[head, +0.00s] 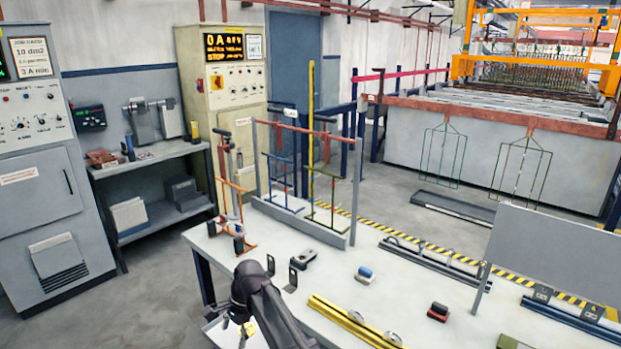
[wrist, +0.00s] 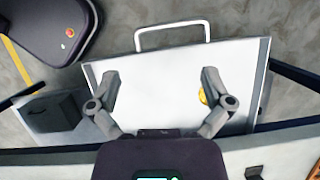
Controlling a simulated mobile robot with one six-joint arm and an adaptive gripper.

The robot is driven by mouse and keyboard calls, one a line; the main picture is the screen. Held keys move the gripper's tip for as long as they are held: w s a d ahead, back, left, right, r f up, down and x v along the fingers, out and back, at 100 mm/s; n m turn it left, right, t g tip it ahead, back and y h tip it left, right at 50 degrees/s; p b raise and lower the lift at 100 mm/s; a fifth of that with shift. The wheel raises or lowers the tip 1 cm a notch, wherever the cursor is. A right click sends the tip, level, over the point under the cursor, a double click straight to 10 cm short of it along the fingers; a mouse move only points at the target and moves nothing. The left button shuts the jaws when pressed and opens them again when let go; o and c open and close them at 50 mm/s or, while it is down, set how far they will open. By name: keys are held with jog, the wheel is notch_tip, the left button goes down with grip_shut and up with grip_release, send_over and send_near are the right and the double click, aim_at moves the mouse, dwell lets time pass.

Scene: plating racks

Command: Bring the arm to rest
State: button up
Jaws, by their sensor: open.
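My arm (head: 265,300) is dark and bent, and shows at the bottom of the head view by the near edge of the table. My gripper (wrist: 160,92) is open in the wrist view, its two fingers wide apart with nothing between them. It hangs over a white flat panel with a handle (wrist: 160,72). A small yellow thing (wrist: 203,96) shows partly behind the right finger. In the head view the gripper is small and partly hidden by the arm.
The grey work table (head: 330,275) holds a frame with hanging racks (head: 300,185), small blocks (head: 365,274) and a yellow rail (head: 350,325). Control cabinets (head: 40,170) and a shelf (head: 150,155) stand left. Tanks (head: 480,140) are behind. Floor is clear at left.

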jog(key=s+d+f+n+t+h+b, duration=0.1)
jog(key=s+d+n, duration=0.1)
jog(key=d, duration=1)
jog(key=s+d+f+n+t+h, duration=0.1)
jog(key=d+n, duration=0.3)
jog(key=d, duration=0.8)
jog(key=s+d+f+n+t+h+b, duration=0.1)
jog(key=s+d+f+n, duration=0.1)
jog(key=d, duration=1.1)
jog(key=shift+s+n+b, duration=0.35)
jog(key=shift+s+n, duration=0.25)
jog(key=shift+s, duration=0.2)
jog(key=shift+d, duration=0.1)
